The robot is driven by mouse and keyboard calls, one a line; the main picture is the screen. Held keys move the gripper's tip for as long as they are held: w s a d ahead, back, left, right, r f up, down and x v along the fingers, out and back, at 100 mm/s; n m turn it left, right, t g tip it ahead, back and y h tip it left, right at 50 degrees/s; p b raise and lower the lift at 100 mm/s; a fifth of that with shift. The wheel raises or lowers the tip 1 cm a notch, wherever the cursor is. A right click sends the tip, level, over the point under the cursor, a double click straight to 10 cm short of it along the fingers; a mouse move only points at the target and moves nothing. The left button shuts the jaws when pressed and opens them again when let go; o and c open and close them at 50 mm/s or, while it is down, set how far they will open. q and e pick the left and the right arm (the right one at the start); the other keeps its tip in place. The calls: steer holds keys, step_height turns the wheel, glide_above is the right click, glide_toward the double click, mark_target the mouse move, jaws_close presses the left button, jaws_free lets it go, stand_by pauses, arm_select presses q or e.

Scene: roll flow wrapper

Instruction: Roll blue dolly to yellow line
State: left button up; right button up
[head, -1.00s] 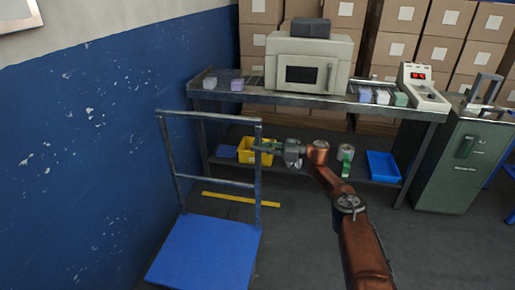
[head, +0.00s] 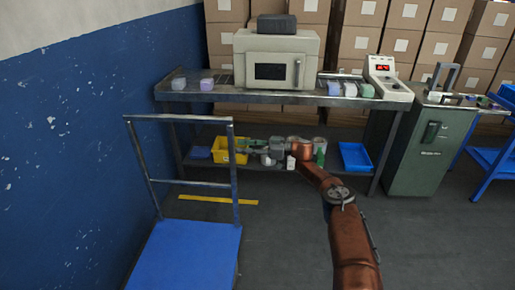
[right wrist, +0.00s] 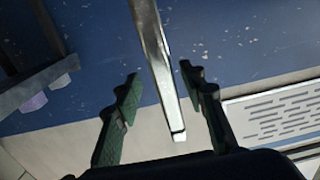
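The blue dolly (head: 190,257) stands at the lower left in the head view, with its grey tubular handle frame (head: 180,182) upright at the far end. The yellow line (head: 218,199) lies on the floor just beyond the deck, seen through the frame. My right gripper (head: 242,146) is beside the frame's right post, below its top bar. In the right wrist view, the green fingers of this gripper (right wrist: 162,92) are spread, with a metal bar (right wrist: 157,65) of the handle seen between them. Gaps show on both sides of the bar. My left gripper is not in view.
A metal workbench (head: 250,97) with a beige machine (head: 277,58) stands beyond the line. Its lower shelf holds a yellow bin (head: 236,157) and a blue tray (head: 355,157). A blue wall (head: 65,150) is at left, a green cabinet (head: 425,155) at right. Floor right of the dolly is clear.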

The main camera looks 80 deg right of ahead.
steer(key=s, duration=0.7)
steer(key=shift+d, duration=0.35)
